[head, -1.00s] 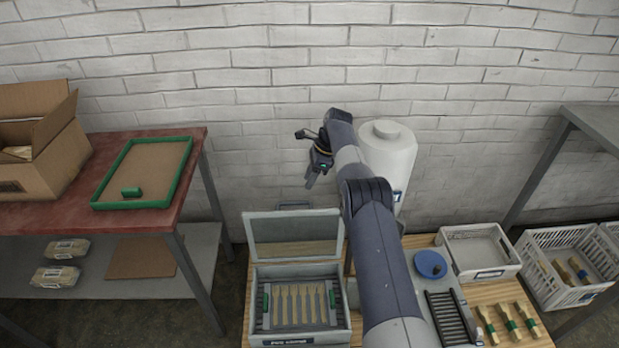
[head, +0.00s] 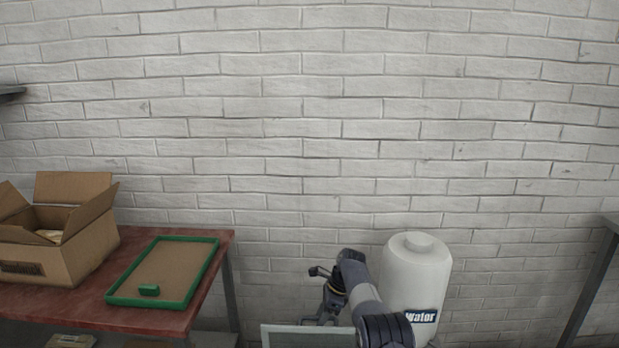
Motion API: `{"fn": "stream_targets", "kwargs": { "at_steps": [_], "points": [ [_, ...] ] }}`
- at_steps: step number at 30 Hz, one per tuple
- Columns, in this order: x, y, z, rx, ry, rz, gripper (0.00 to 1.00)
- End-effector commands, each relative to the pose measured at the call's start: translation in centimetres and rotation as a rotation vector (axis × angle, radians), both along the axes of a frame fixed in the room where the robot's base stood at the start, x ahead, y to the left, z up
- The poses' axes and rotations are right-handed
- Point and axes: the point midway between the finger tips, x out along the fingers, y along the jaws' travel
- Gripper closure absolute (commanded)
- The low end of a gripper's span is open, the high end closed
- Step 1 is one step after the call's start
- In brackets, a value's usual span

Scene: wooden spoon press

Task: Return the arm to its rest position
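My arm reaches up from the bottom edge of the head view, right of centre. My gripper (head: 324,318) hangs at the end of the bent arm, pointing down, just above and behind a raised pale lid (head: 308,337). Its fingertips are hidden or too small to make out, and I see nothing held in it. The arm partly overlaps the left side of a white water tank (head: 418,280) behind it. Most of the arm is below the picture.
At left, a red table (head: 75,300) bears an open cardboard box (head: 75,262) and a green-rimmed tray (head: 196,280) with a small green block (head: 149,290). A grey frame leg (head: 588,290) stands at far right. The brick wall (head: 300,120) fills the back.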

Motion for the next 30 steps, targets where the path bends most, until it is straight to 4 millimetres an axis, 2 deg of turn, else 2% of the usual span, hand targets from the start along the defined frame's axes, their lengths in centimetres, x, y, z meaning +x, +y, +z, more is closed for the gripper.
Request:
{"fn": "stream_targets", "kwargs": {
  "at_steps": [1,19,23,30],
  "points": [
    [0.0,0.2,-0.4,0.0,0.0,0.0,0.65],
    [0.1,-0.1,0.1,0.0,-0.002,-0.001,0.65],
    [0.2,-0.8,2.0,0.0,-0.001,-0.002,0.65],
    [0.4,-2.7,6.5,0.0,-0.001,-0.003,0.65]
  ]
}}
